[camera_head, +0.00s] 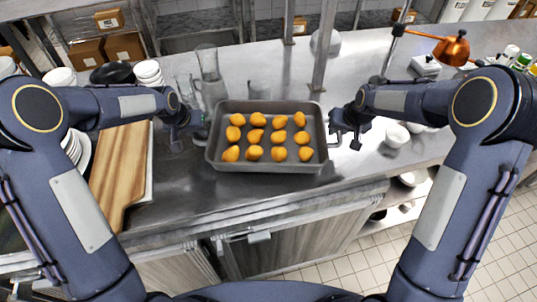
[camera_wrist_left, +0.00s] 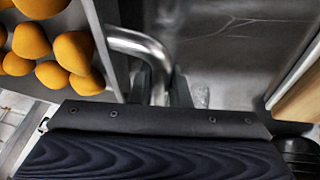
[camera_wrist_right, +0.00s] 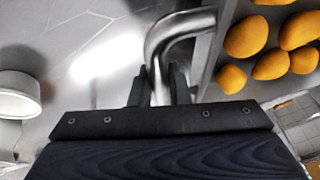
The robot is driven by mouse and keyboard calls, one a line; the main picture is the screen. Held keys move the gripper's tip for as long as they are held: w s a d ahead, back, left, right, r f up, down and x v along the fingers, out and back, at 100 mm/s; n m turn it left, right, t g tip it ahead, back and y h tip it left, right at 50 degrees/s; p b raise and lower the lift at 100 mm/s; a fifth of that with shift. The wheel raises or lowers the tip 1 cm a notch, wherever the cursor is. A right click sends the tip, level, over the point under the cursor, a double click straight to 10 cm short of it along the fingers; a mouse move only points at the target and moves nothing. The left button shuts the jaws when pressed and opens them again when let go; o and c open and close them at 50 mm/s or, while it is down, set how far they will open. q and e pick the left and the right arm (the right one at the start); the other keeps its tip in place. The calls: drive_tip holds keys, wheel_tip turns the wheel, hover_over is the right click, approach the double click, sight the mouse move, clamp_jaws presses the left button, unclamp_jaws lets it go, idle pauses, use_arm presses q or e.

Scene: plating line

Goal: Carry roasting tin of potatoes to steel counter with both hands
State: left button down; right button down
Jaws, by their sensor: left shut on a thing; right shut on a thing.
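The grey roasting tin (camera_head: 268,167) holds several orange-yellow potatoes (camera_head: 254,153) in rows. It appears level over the steel counter (camera_head: 180,192) near its front edge; I cannot tell whether it touches the surface. My left gripper (camera_head: 201,134) is shut on the tin's left handle, a bent metal bar that shows in the left wrist view (camera_wrist_left: 140,50). My right gripper (camera_head: 335,131) is shut on the tin's right handle, which shows in the right wrist view (camera_wrist_right: 172,32). Potatoes also show in both wrist views.
A wooden board (camera_head: 120,170) lies left of the tin. A glass jug (camera_head: 209,75) and glasses (camera_head: 259,90) stand behind it. A shelf post (camera_head: 324,50) rises behind the tin.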

use_arm(q)
drive_tip(key=shift+f+b, duration=0.55)
drive_tip(key=shift+f, duration=0.15)
use_arm(e)
drive_tip(key=shift+f, duration=0.7)
use_arm(q)
drive_tip(key=c, duration=1.4)
unclamp_jaws()
use_arm(e)
drive_tip(key=c, duration=1.4)
unclamp_jaws()
use_arm(q)
drive_tip(key=shift+o, duration=0.2)
use_arm(e)
drive_tip(key=shift+o, duration=0.2)
drive_tip(key=shift+s+r, duration=0.1)
drive_tip(key=shift+r, duration=0.15)
use_arm(q)
drive_tip(key=v, duration=1.2)
use_arm(e)
drive_tip(key=v, duration=1.1)
drive_tip(key=shift+s+r, duration=0.15)
drive_tip(key=shift+r, duration=0.1)
